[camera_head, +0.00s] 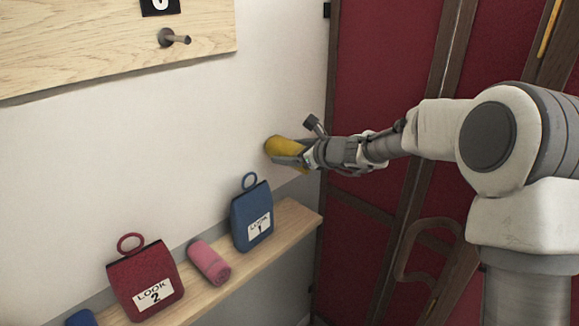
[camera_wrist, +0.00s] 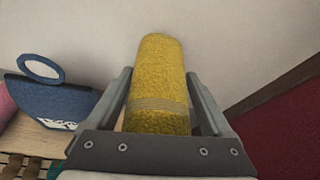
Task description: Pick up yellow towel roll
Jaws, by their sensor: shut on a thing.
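The yellow towel roll (camera_head: 284,148) is in my gripper (camera_head: 290,161), held in the air above the right end of the wooden shelf, close to the white wall. In the wrist view the yellow towel roll (camera_wrist: 158,75) stands lengthwise between the two fingers of my gripper (camera_wrist: 160,92), with a pale band across its lower part. The fingers lie along both its sides. Its lower end is hidden behind the gripper's body.
The wooden shelf (camera_head: 292,222) holds a blue "LOOK 1" bag (camera_head: 250,205), a pink towel roll (camera_head: 209,262) and a red "LOOK 2" bag (camera_head: 140,270). A peg (camera_head: 172,38) juts from the board above. Dark red panels (camera_head: 380,80) stand at right.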

